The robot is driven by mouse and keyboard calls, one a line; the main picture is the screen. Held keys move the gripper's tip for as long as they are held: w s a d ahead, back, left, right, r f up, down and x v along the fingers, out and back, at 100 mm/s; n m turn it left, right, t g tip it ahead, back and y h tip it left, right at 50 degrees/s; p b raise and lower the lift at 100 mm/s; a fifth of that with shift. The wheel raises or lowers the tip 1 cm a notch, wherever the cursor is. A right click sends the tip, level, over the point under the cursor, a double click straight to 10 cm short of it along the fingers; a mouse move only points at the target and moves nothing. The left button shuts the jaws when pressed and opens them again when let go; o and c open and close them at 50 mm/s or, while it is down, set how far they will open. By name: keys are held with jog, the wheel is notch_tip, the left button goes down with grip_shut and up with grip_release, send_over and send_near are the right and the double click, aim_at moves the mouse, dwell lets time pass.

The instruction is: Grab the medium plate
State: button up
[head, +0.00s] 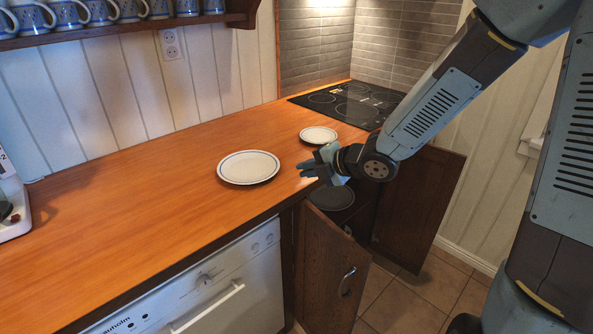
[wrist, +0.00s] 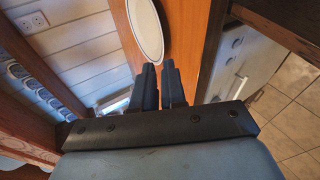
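Two white plates with dark rims lie flat on the wooden counter. The larger plate (head: 248,168) is left of my gripper. The smaller plate (head: 318,135) is behind my gripper, near the hob. I cannot tell for sure which one counts as medium. My gripper (head: 304,169) hovers at the counter's front edge, apart from both plates. In the wrist view its two dark fingers (wrist: 158,66) point forward with a narrow empty gap between them. A white plate (wrist: 145,28) shows just beyond the fingertips, partly cut off by the frame.
A black hob (head: 350,103) is at the counter's far end. Two dark cabinet doors (head: 333,268) stand open below, with a dark round item (head: 332,197) inside. A white dishwasher (head: 215,285) is under the counter. Mugs (head: 104,12) line a shelf.

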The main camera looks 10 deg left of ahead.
aim_at(274, 183)
jog(key=x, duration=1.3)
jog(key=shift+w+a+f, duration=0.15)
jog(key=shift+w+a, duration=0.05)
jog(key=shift+a, duration=0.05)
jog(key=shift+c, duration=0.3)
grip_shut()
jog(key=shift+s+d, duration=0.1)
jog(key=shift+s, duration=0.05)
